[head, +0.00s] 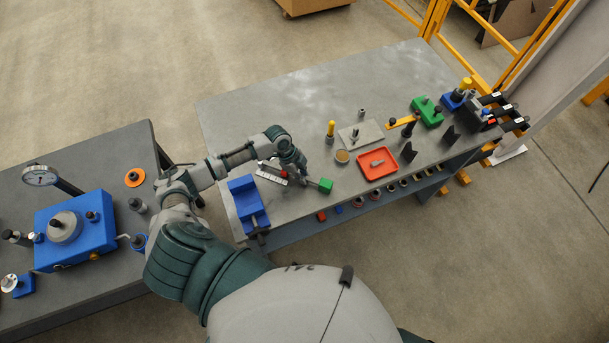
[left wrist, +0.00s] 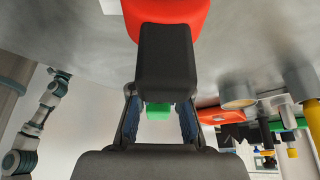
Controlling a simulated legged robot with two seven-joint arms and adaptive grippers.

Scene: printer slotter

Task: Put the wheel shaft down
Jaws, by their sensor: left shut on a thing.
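My left gripper (head: 305,177) is shut on the wheel shaft, low over the front left part of the long grey table. Whether the shaft touches the table is unclear. My right gripper (left wrist: 62,73) seems to show small and dark in the left wrist view; its jaws are unreadable.
A blue vise (head: 247,204) stands left of the gripper, near a pale slotted strip (head: 270,177). A red tray (head: 377,165) holding a small part, a round cup (head: 342,156) and a grey plate (head: 361,134) lie to the right. The table's back is clear.

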